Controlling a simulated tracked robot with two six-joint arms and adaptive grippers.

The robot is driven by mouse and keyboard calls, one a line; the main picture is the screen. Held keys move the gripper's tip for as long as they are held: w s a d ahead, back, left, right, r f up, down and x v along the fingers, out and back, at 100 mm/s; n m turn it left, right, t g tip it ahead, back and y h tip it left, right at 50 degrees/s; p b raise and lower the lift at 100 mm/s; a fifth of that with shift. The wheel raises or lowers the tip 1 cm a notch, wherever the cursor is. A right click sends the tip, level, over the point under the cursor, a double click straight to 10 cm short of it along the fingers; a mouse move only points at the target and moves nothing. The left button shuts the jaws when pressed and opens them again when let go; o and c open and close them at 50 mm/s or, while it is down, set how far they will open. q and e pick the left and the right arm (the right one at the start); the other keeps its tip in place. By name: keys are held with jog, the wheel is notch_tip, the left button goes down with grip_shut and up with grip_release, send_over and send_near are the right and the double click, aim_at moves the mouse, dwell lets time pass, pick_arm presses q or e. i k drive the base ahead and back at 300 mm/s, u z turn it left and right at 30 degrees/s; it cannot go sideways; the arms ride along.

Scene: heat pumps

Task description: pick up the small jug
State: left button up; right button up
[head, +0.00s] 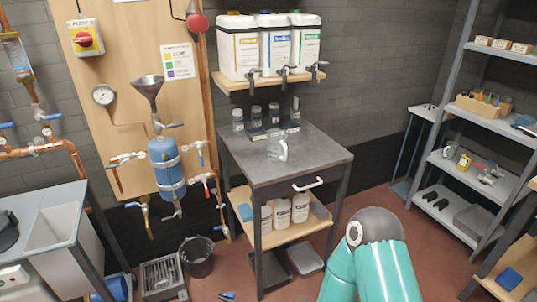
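A small clear jug (276,150) with a pale handle on its right side stands upright on the dark top of the workbench (258,172), near the middle. Nothing touches it. A teal link of one of my arms rises at the bottom, right of centre, below and to the right of the workbench. Neither of my grippers shows in the head view.
Several clear vessels and a dark rack (273,131) stand along the back of the workbench. Above, three white canisters (276,50) with taps sit on a wooden shelf (262,82). A drawer handle (308,184) sticks out in front. The benchtop around the jug is clear.

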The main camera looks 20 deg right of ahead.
aim_at(280, 149)
jog(key=z, duration=0.15)
jog(key=i, duration=0.9)
jog(key=u, duration=0.05)
